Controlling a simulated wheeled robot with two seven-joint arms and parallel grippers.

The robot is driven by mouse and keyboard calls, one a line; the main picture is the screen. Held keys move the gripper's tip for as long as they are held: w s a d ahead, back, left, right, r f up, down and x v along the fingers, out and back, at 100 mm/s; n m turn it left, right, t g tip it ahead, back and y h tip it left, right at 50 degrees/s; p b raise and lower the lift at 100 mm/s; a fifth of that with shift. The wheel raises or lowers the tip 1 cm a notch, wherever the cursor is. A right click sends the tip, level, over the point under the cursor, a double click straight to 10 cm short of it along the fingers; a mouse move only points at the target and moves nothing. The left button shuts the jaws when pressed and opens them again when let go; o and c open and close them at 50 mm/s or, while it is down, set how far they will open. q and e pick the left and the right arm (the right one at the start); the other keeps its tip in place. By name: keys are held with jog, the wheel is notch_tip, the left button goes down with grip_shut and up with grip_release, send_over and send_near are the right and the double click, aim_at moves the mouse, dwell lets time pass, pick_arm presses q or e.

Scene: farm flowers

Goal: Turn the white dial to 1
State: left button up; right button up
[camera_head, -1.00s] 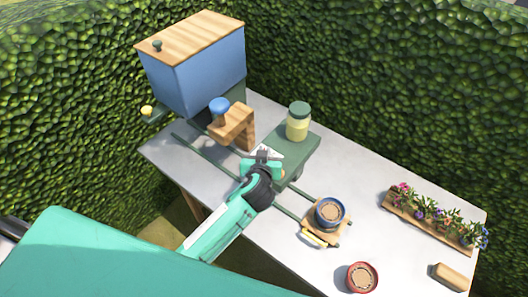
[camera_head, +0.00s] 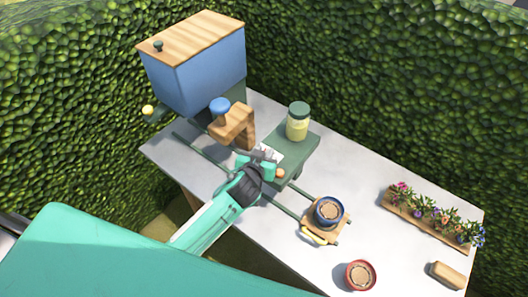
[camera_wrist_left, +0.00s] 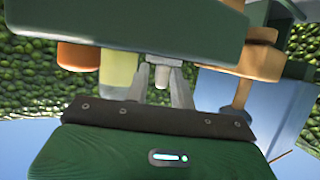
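The white dial (camera_wrist_left: 163,65) is a small pale knob on the green block, seen between my left gripper's fingers in the left wrist view. The green block (camera_head: 298,150) stands mid-table in the head view with a white marked panel (camera_head: 270,152) on it. My left gripper (camera_head: 265,158) is at the panel and hides the dial there. In the left wrist view its two grey fingers (camera_wrist_left: 163,85) are apart, one on each side of the dial. I cannot tell whether they touch it. The number the dial points to is hidden. My right gripper is not in view.
A jar (camera_head: 298,122) with a green lid stands on the block. A blue hopper (camera_head: 200,75) and wooden spout (camera_head: 232,127) are to the left. A blue pot (camera_head: 329,212), red pot (camera_head: 361,275) and flower planter (camera_head: 430,218) are to the right. An orange knob (camera_head: 280,174) is beside the gripper.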

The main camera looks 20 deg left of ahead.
pick_arm(q)
jog(key=shift+o, duration=0.4)
jog(key=shift+s, duration=0.2)
jog(key=b+v, duration=0.4)
jog(key=v, duration=0.9)
jog(key=shift+s+r, duration=0.15)
jog(key=shift+r, duration=0.05)
jog(key=shift+f, duration=0.1)
